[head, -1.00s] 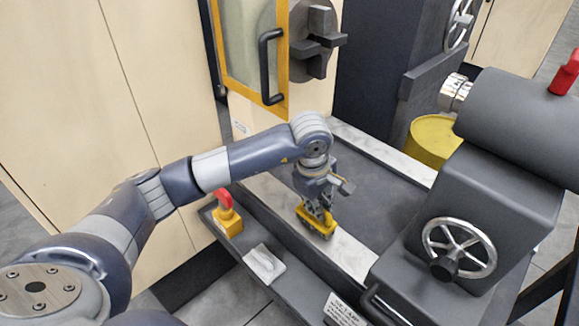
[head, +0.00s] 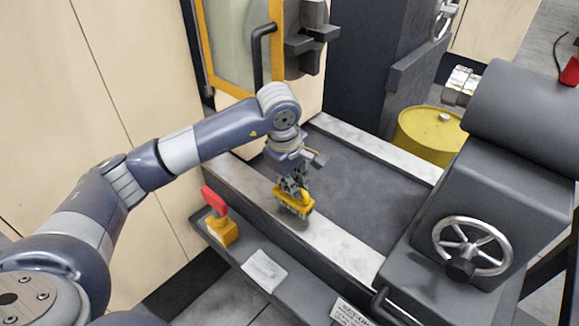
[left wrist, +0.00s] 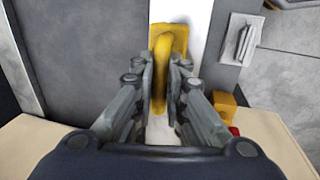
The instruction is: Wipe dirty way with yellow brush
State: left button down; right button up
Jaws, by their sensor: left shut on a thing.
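My left gripper (head: 293,181) is shut on the yellow brush (head: 296,205). The brush is over the near light-coloured way (head: 335,236) of the lathe bed; I cannot tell whether its bristles touch the way. In the left wrist view, the brush (left wrist: 174,38) has its handle between the two fingers of the left gripper (left wrist: 162,75), and the pale way (left wrist: 199,30) runs beneath it. My right gripper is not in view.
The grey tailstock with a handwheel (head: 472,246) stands at the right, the chuck (head: 306,40) at the back. A yellow barrel (head: 430,133) stands behind the bed.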

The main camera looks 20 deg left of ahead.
pick_arm(q)
jog(key=r, duration=0.1)
jog(key=r+p, duration=0.1)
jog(key=r, duration=0.1)
jog(key=shift+s+d, duration=0.2)
jog(key=shift+d, duration=0.2)
jog(key=shift+w+a+r+p, duration=0.1)
jog(key=shift+a+r+p, duration=0.1)
jog(key=shift+r+p, duration=0.6)
jog(key=shift+d+r, duration=0.15)
jog(key=shift+r, duration=0.5)
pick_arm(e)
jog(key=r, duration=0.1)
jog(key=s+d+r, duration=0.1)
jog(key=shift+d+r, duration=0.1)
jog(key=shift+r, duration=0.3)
pick_arm(q)
jog(key=shift+f, duration=0.1)
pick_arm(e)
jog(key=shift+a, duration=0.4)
